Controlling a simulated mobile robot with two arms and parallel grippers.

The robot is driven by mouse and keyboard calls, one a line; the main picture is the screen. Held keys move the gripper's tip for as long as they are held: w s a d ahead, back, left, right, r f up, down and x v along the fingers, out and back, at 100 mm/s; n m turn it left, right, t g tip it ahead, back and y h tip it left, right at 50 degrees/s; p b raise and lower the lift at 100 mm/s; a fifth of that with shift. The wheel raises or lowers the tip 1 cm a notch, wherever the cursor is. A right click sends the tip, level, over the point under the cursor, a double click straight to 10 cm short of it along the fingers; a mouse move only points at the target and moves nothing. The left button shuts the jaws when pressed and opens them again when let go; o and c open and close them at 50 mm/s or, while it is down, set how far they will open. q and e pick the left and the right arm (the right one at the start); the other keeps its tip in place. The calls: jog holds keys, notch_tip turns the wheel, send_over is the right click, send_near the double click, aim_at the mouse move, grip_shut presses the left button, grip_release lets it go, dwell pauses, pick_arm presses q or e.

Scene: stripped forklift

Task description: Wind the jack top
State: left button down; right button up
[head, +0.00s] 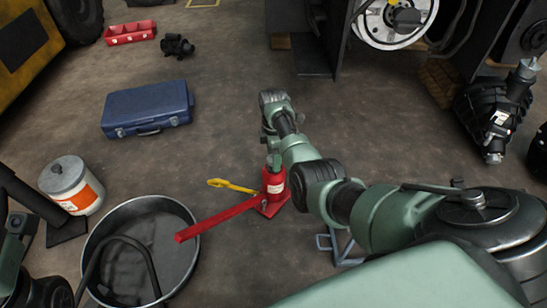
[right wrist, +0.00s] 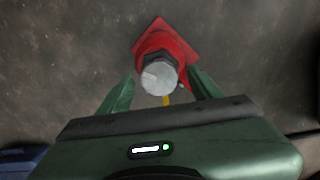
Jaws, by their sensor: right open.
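A red bottle jack (head: 273,186) stands upright on its red base on the floor, with a long red handle (head: 222,217) reaching to the lower left. My right arm comes in over it from the right. In the right wrist view the jack (right wrist: 165,42) is seen from above, its round silver top (right wrist: 158,77) near the fingertips. My right gripper (right wrist: 160,86) is open, with one green finger on each side of the top. I cannot tell whether either finger touches it.
A yellow tool (head: 231,185) lies beside the jack. A black pan (head: 125,235) sits lower left, near a white-orange can (head: 70,187). A blue case (head: 147,108) and red tray (head: 130,32) lie farther back. Floor between case and jack is clear.

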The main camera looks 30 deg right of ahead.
jog(key=shift+c, duration=0.4)
jog(key=c, duration=1.3)
jog(key=shift+r, duration=0.1)
